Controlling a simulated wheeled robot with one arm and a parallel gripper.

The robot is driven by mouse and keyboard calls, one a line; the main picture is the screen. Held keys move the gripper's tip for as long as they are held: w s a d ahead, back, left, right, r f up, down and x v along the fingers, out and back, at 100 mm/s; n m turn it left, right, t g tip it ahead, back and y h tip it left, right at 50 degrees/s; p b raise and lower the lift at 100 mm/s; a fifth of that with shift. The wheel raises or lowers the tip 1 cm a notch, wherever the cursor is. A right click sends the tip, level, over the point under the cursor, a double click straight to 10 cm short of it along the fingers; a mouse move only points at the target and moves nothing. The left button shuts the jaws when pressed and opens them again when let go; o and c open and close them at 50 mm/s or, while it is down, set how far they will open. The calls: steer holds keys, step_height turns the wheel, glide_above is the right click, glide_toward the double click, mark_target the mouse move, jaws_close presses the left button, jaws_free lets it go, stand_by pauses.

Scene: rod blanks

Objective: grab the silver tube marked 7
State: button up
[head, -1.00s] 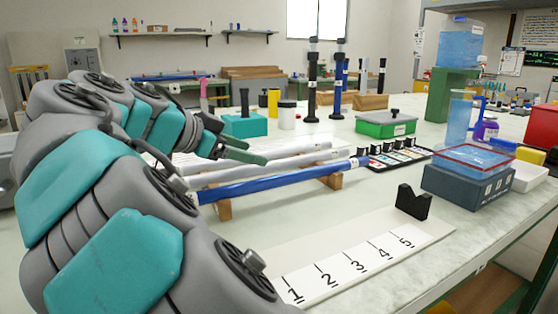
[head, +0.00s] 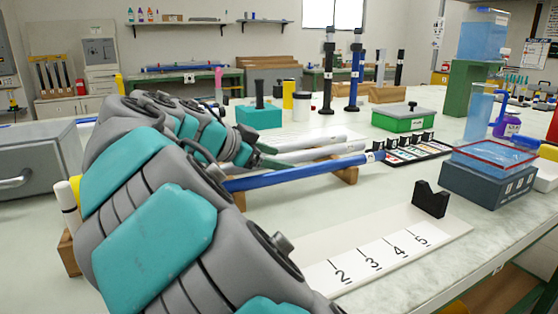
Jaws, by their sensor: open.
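Two silver tubes lie side by side on a wooden rack (head: 347,174) on the table, behind a blue tube (head: 295,174). The nearer silver tube (head: 318,154) and the farther silver tube (head: 315,142) show their right parts; my arm hides their left ends. Any number on them is too small to read, so I cannot tell which is marked 7. My gripper (head: 262,154) is open, its green-tipped fingers near the left visible parts of the silver tubes. I cannot tell whether it touches them. My arm partly covers it.
A numbered white board (head: 395,243) with a black block (head: 431,199) lies in front. A black tray (head: 418,152) and a dark blue box (head: 485,185) stand right of the tubes. A teal box (head: 259,117) stands behind; a grey case (head: 30,163) is at left.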

steer(key=shift+c, duration=0.3)
jaws_close()
stand_by(0.3)
